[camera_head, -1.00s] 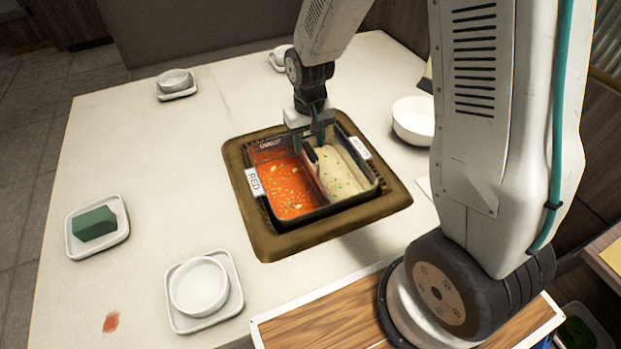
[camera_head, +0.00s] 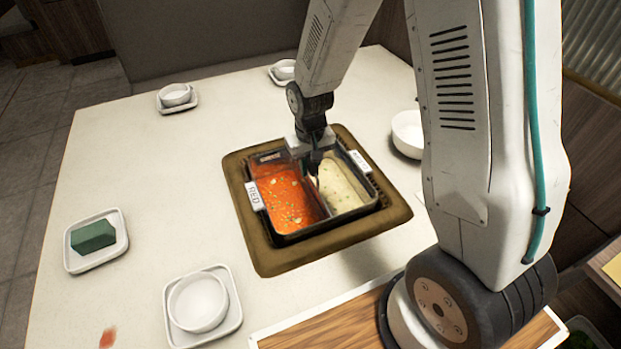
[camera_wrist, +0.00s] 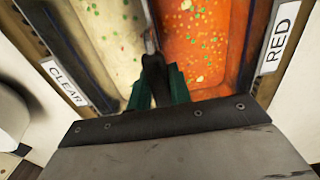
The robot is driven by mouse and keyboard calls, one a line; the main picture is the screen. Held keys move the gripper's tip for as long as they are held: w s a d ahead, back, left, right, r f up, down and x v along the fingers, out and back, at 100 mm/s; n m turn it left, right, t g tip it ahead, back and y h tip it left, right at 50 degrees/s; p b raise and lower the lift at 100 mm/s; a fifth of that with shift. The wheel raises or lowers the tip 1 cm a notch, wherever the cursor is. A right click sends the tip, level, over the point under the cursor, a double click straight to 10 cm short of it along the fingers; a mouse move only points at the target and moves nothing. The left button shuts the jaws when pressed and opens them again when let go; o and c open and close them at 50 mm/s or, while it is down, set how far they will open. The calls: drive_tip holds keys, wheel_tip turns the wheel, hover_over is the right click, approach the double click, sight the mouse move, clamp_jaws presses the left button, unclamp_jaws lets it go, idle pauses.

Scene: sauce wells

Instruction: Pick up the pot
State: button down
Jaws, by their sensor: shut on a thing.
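The pot (camera_head: 330,218) is a dark square vessel set in the brown-rimmed well (camera_head: 262,255) of the table. A divider splits it into red broth (camera_head: 283,198) and pale broth (camera_head: 343,188). Its labels read RED and CLEAR in the wrist view. My gripper (camera_head: 313,166) reaches down over the pot's middle. In the wrist view its green fingers (camera_wrist: 157,84) are shut on the dark handle (camera_wrist: 154,66) at the divider. The pot sits level; a gap beneath it cannot be made out.
A green block (camera_head: 93,237) lies on a white dish at the left. White bowls stand at the front (camera_head: 198,302), back left (camera_head: 174,95), back (camera_head: 284,70) and right (camera_head: 407,132). A red smear (camera_head: 108,338) marks the table. Its left side has free room.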

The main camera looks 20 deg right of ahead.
wheel_tip(320, 180, up, 18)
idle(0.5)
drive_tip(key=shift+r, duration=0.1)
